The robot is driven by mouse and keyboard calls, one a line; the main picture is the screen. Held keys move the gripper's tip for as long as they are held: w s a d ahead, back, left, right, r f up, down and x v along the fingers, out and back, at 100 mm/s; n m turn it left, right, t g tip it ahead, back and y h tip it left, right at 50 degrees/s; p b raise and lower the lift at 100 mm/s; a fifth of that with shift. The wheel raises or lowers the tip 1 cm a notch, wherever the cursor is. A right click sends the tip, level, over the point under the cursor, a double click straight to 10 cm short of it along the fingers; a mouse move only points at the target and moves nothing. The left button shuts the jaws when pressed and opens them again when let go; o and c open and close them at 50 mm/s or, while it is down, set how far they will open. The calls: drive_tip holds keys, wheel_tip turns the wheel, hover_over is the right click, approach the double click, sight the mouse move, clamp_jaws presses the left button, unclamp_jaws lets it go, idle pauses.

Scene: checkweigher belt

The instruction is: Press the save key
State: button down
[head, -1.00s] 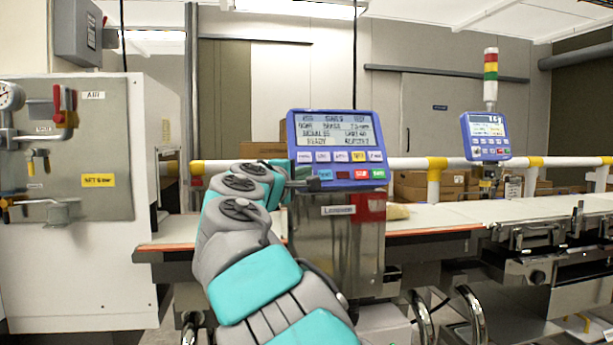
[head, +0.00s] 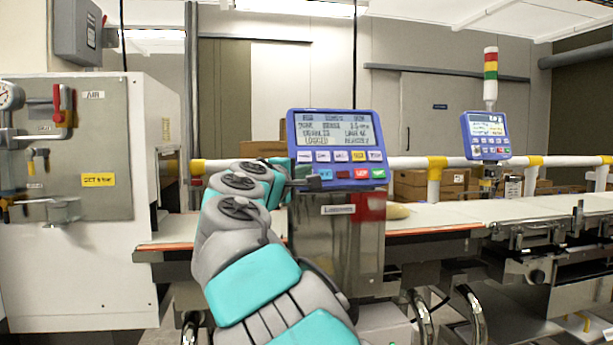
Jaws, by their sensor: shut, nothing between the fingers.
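The blue control panel (head: 381,153) stands on a steel cabinet in the middle of the head view, with a grey text screen (head: 335,129) on top. Below the screen are a row of pale and yellow keys and a row of coloured keys, among them a red key (head: 361,173) and a green key (head: 377,173). The key labels are too small to read, so I cannot tell which is the save key. My gripper (head: 314,183) is shut and empty, its dark tip at the panel's lower left, just below a teal key (head: 326,174). I cannot tell whether it touches.
A white conveyor belt (head: 470,213) runs to the right, with a yellowish item (head: 398,211) on it beside the cabinet. A second blue display (head: 486,136) with a signal light (head: 490,75) stands at the right. A grey-white machine cabinet (head: 80,270) fills the left.

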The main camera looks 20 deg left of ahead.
drive_tip(key=shift+s+d+r, duration=0.15)
drive_tip(key=shift+s, duration=0.15)
drive_tip(key=shift+s+d+r, duration=0.35)
drive_tip(key=shift+s+d, duration=0.05)
drive_tip(key=shift+s, duration=0.2)
drive_tip(key=shift+s+d+r, duration=0.35)
drive_tip(key=shift+s+r, duration=0.05)
drive_tip(key=shift+s, duration=0.25)
drive_tip(key=shift+s+d+r, duration=0.35)
drive_tip(key=shift+s+d, duration=0.05)
drive_tip(key=shift+s, duration=0.2)
drive_tip(key=s+d+r+p, duration=0.1)
drive_tip(key=s+d+r, duration=0.1)
drive_tip(key=s, duration=0.2)
drive_tip(key=shift+s+d+r, duration=0.3)
drive_tip(key=shift+d+r, duration=0.05)
drive_tip(key=shift+d, duration=0.05)
